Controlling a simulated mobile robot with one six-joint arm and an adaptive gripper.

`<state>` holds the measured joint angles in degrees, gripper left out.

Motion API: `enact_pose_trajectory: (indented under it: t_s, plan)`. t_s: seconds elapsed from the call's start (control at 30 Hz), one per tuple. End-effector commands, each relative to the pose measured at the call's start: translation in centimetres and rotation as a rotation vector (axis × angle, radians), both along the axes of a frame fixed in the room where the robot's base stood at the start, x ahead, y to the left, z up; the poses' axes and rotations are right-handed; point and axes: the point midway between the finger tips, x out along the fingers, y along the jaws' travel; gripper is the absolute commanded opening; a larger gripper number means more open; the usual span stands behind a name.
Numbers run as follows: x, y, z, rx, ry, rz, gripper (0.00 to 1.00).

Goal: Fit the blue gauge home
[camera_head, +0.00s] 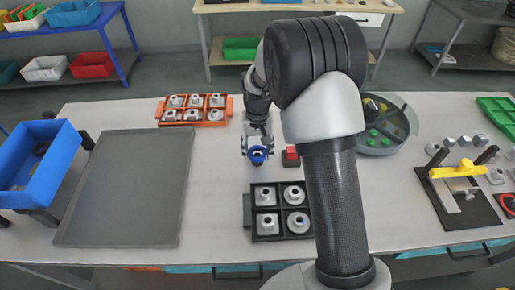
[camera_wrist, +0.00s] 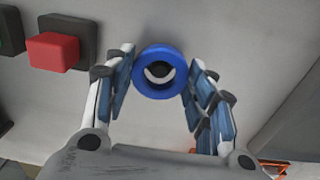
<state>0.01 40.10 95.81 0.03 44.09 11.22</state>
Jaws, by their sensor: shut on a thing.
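The blue gauge (camera_wrist: 159,52) is a round blue ring with a pale inner part, seen end-on between my fingers in the wrist view. It also shows in the head view (camera_head: 257,157), beyond the black tray. My gripper (camera_wrist: 159,75) is shut on the blue gauge and holds it above the table. A black tray (camera_head: 247,211) in front of it holds several grey metal parts with round openings; one at the front right (camera_head: 297,222) has a bluish ring. I cannot tell where the gauge fits.
A red button block (camera_head: 291,155) stands right beside my gripper. An orange tray (camera_head: 160,111) with metal parts is behind left. A dark mat (camera_head: 125,190) lies left, with a blue bin (camera_head: 40,165) beyond. A round sorting tray (camera_head: 400,140) is at right.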

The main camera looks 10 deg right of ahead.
Motion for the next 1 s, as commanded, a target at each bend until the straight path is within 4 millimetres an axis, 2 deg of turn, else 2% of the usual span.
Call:
enact_pose_trajectory:
  t_s: [1.0]
  plan:
    - [0.0,0.0,-1.5,0.000,-0.001,0.000,0.19]
